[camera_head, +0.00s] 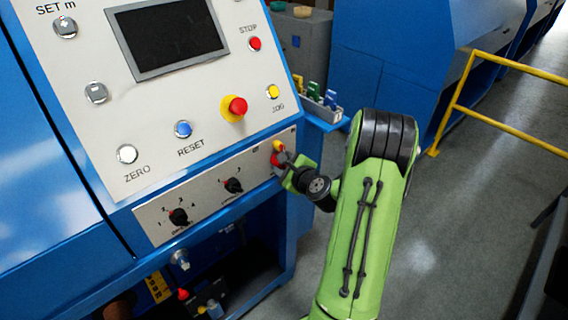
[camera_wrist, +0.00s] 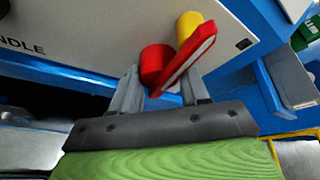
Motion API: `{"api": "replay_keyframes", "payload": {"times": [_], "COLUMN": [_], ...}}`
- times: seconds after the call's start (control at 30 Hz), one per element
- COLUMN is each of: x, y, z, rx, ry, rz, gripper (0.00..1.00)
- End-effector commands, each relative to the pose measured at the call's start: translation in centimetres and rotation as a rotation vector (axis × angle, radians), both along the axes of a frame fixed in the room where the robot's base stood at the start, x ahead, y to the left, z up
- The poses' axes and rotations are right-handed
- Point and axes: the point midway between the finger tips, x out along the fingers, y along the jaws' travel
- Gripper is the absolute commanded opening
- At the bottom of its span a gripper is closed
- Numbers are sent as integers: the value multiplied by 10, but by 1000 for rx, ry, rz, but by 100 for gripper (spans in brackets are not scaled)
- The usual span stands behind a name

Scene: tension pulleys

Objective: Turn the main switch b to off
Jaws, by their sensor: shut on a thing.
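The main switch b (camera_head: 278,146) is at the right end of the lower grey panel in the head view, a red and yellow rotary switch partly hidden by my gripper. In the wrist view the switch's red handle (camera_wrist: 190,56) has a pale face and stands out slanted, with a red round part at its left and a yellow part behind. My gripper (camera_head: 285,165) reaches the switch from the right. In the wrist view my gripper (camera_wrist: 163,84) has its two fingers on either side of the red handle, shut on it. The switch's position markings cannot be read.
Two black selector knobs (camera_head: 178,216) and (camera_head: 233,185) sit left on the same panel. Above are a red and yellow emergency button (camera_head: 234,107), a blue RESET button (camera_head: 183,129) and a screen (camera_head: 168,36). A yellow railing (camera_head: 500,66) stands right; the grey floor there is open.

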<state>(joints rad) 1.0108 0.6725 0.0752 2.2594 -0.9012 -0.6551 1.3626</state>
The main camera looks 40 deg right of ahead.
Motion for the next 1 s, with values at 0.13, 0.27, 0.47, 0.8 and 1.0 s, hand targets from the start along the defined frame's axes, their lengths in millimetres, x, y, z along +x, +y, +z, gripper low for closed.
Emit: {"api": "replay_keyframes", "payload": {"times": [0.13, 0.27, 0.47, 0.8, 1.0], "x": [-1, 0, -2, -73, -97], "y": [0, 0, 0, 13, 20], "z": [-2, -1, 0, 23, 27], "rx": [1, 1, 1, 3, -11], "ry": [6, 3, 2, 2, -1], "rz": [2, 1, 1, -10, -2], "gripper": [63, 70, 70, 70, 70]}}
